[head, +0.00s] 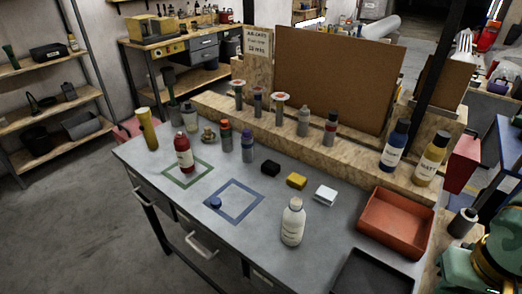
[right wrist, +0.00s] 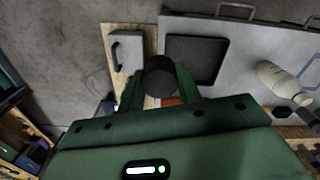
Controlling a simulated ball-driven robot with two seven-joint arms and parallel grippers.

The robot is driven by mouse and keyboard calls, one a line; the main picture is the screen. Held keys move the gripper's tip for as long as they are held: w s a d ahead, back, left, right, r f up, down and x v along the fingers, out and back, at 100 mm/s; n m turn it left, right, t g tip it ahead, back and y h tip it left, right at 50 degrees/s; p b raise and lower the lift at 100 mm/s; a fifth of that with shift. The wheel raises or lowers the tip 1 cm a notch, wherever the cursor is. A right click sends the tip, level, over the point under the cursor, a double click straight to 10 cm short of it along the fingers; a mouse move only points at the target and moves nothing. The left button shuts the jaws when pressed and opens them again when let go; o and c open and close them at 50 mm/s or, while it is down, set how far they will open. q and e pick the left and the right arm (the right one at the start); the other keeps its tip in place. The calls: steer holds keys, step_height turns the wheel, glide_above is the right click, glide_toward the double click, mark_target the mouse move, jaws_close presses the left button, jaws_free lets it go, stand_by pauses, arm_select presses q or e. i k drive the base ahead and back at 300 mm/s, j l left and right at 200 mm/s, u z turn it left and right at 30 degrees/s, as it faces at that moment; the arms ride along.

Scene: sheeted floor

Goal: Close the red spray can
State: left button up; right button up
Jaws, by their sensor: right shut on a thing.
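The red spray can (head: 184,155) stands upright on the workbench, inside the green square outline (head: 206,181). It has a pale label; its top is too small to make out clearly. A small blue cap-like piece (head: 215,203) lies at the left side of the blue square outline (head: 252,213). In the right wrist view, my right gripper (right wrist: 160,78) is shut on a dark round thing (right wrist: 160,70), seen end on. My right arm is at the right edge of the head view, far from the red can. My left gripper is not in view.
Behind the red can stand several bottles and cans (head: 226,136). Black, yellow (head: 297,181) and white blocks lie mid-bench. A white bottle (head: 292,222) stands at the front. A red tray (head: 396,222) and a dark tray (head: 372,275) are at right. The front left is clear.

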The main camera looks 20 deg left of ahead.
mark_target(183, 148)
steer(key=i+j+u, duration=0.3)
steer(key=j, duration=0.4)
steer(key=i+j+u, duration=0.3)
steer(key=i+j, duration=0.25)
steer(key=i, duration=0.05)
